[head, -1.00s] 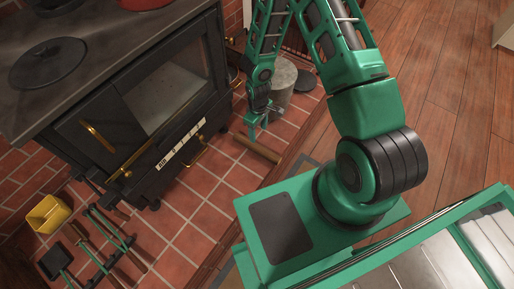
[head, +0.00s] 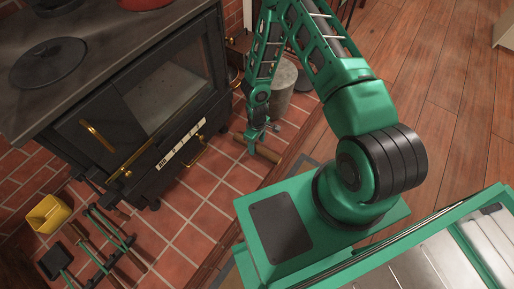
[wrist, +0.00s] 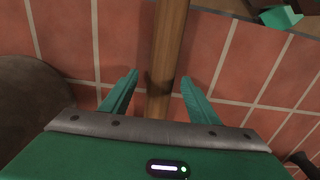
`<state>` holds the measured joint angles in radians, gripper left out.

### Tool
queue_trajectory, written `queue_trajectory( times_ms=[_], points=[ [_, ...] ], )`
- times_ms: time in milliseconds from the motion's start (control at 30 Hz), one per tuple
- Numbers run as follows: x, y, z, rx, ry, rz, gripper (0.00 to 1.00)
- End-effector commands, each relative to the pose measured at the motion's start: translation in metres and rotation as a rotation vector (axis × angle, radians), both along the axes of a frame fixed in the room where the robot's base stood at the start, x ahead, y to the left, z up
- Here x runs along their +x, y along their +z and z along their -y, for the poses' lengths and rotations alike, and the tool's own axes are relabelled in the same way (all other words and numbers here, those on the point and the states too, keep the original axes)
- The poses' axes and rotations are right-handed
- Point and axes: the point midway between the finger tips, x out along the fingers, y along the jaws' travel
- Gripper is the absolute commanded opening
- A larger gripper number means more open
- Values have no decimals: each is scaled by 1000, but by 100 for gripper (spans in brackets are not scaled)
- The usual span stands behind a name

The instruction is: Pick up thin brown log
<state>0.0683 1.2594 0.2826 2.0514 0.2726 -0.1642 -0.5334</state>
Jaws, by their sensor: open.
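The thin brown log (head: 268,154) lies on the red tiled floor in front of the black stove. In the wrist view the log (wrist: 167,45) runs up the picture from between my two fingers. My gripper (wrist: 155,85) is open, with one green finger on each side of the log and a gap to it on both sides. In the head view my gripper (head: 256,146) is low over the log and hides part of it. I cannot tell whether the fingertips touch the floor.
The black stove (head: 150,100) stands to the left. A grey cylinder (head: 280,88) stands just behind the gripper. A yellow container (head: 47,214) and green-handled fireplace tools (head: 105,240) are on the tiles at lower left. The tiles in front of the log are clear.

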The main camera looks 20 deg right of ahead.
Motion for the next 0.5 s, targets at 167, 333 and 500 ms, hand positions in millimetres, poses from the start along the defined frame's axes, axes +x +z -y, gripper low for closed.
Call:
queue_trajectory(
  times_ms=[167,333,500],
  points=[
    [0,-16,0,0,1,-1,55],
    [0,-19,0,0,1,0,55],
    [0,-19,0,0,1,0,43]
  ],
)
